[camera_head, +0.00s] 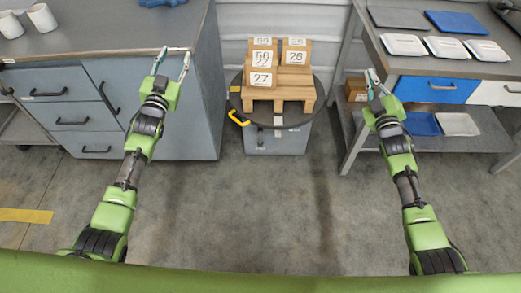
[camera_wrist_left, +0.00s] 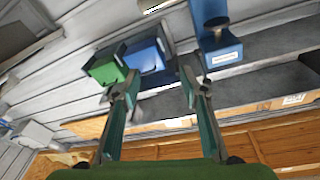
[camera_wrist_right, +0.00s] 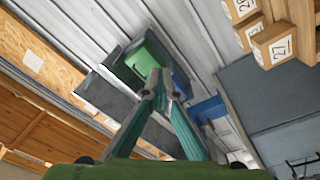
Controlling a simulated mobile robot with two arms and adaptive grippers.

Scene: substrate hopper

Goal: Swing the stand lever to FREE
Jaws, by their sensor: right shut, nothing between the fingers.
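The stand (camera_head: 258,140) is a grey box with a dark round top (camera_head: 305,118), standing between the two benches. A yellow handle (camera_head: 238,118) sticks out at the front left of the round top, and looks like the lever. Its FREE marking is too small to read. A second yellow piece (camera_head: 235,88) shows at the left rim. My left gripper (camera_head: 173,60) is open and empty, up and left of the stand by the left bench. My right gripper (camera_head: 373,80) is shut and empty, to the right of the stand. Neither gripper touches the handle.
A wooden pallet (camera_head: 290,96) with numbered boxes (camera_head: 262,79) stands on the round top. The left bench (camera_head: 100,30) holds white cups (camera_head: 42,17). The right bench (camera_head: 385,58) holds white trays (camera_head: 404,45). The floor (camera_head: 270,210) in front is clear.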

